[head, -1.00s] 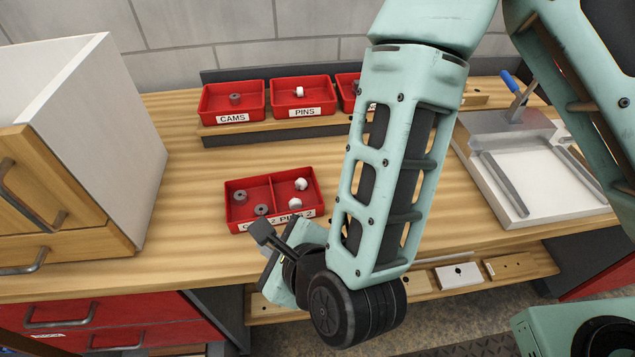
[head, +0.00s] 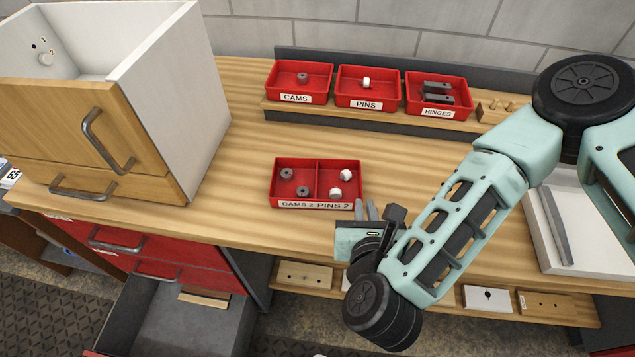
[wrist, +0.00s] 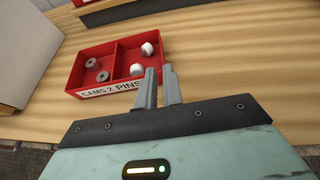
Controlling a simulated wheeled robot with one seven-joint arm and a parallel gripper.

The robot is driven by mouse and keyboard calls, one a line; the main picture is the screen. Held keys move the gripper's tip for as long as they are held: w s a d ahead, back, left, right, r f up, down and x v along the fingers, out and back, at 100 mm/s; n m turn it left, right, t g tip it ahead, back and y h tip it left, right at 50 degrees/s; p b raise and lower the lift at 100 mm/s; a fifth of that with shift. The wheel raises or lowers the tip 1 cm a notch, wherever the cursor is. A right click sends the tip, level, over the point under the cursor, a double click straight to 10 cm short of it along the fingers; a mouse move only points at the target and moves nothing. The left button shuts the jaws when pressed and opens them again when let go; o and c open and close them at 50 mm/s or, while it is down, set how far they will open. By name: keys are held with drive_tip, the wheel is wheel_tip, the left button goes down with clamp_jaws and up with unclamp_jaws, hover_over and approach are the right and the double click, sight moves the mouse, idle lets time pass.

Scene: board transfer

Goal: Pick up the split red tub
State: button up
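The split red tub (head: 317,178) stands on the wooden bench, labelled CAMS 2 and PINS 2. A divider separates two grey cams (head: 287,174) on the left from two white pins (head: 346,175) on the right. In the wrist view the tub (wrist: 115,58) is upright at upper left. My gripper (head: 366,210) is just off the tub's front right corner, with its two fingers slightly apart and nothing visible between them. In the wrist view the fingertips (wrist: 160,72) overlap the tub's right end in the picture; I cannot tell whether they touch it.
Red bins labelled CAMS (head: 295,98), PINS (head: 368,102) and HINGES (head: 437,110) stand on a raised shelf behind. A white and wood cabinet (head: 165,110) stands at left. A white fixture (head: 580,235) is at right. Bare bench (head: 235,150) surrounds the tub.

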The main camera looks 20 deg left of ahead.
sight(361, 180)
drive_tip(key=x, duration=0.4)
drive_tip(key=shift+w+r, duration=0.15)
drive_tip(key=shift+w, duration=0.1)
drive_tip(key=shift+w+a+f, duration=0.2)
drive_tip(key=shift+w+f, duration=0.1)
drive_tip(key=shift+w, duration=0.15)
drive_tip(key=p+x, duration=0.1)
drive_tip(key=x, duration=0.3)
drive_tip(key=shift+w+p, duration=0.15)
drive_tip(key=shift+p, duration=0.25)
drive_tip(key=shift+w+a+f, duration=0.1)
drive_tip(key=shift+w+f, duration=0.25)
drive_tip(key=shift+w, duration=0.1)
clamp_jaws()
